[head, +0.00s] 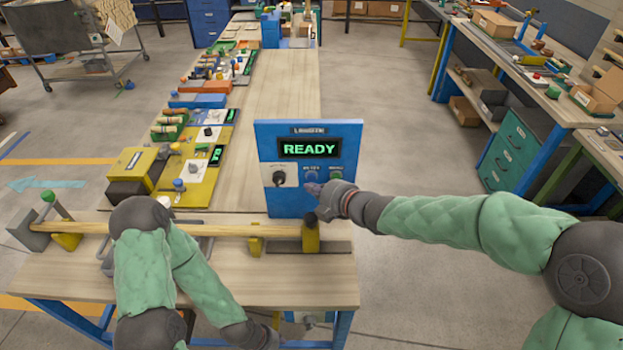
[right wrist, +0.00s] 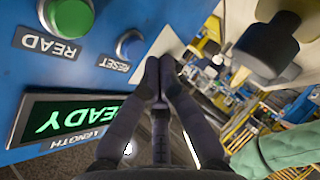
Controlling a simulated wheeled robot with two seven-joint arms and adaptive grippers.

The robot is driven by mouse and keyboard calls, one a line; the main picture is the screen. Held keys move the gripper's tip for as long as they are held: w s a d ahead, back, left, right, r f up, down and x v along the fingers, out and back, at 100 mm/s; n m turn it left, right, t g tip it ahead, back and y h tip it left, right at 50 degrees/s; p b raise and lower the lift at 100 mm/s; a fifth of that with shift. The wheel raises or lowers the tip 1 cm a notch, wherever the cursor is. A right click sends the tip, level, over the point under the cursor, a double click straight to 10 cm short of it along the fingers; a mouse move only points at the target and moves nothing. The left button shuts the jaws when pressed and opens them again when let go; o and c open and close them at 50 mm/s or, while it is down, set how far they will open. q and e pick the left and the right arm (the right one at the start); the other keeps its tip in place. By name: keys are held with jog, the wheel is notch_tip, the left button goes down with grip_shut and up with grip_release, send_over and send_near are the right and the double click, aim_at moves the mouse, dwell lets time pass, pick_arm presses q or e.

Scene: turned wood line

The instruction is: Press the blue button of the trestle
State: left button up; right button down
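The trestle's blue panel (head: 262,150) stands upright on the bench, its display (head: 309,148) reading READY. Below the display are a black knob (head: 279,178), the blue button (head: 312,175) and a green button (head: 336,173). In the right wrist view the blue button (right wrist: 130,45) is labelled RESET and the green button (right wrist: 70,13) READ. My right gripper (head: 316,190) is in front of the panel, just below the blue button. In the right wrist view its fingertips (right wrist: 160,75) are together, empty, and beside the blue button with a visible gap. My left gripper (head: 262,338) is low at the bench front, its fingers unclear.
A long wooden rod (head: 200,229) lies across yellow supports on the bench (head: 80,273), in front of the panel. A yellow device (head: 137,170) and trays of parts stand to the left. Bare wood (head: 283,92) lies behind the panel. Another bench is at right.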

jog(key=shift+s+b, duration=1.05)
jog(key=shift+s, duration=1.3)
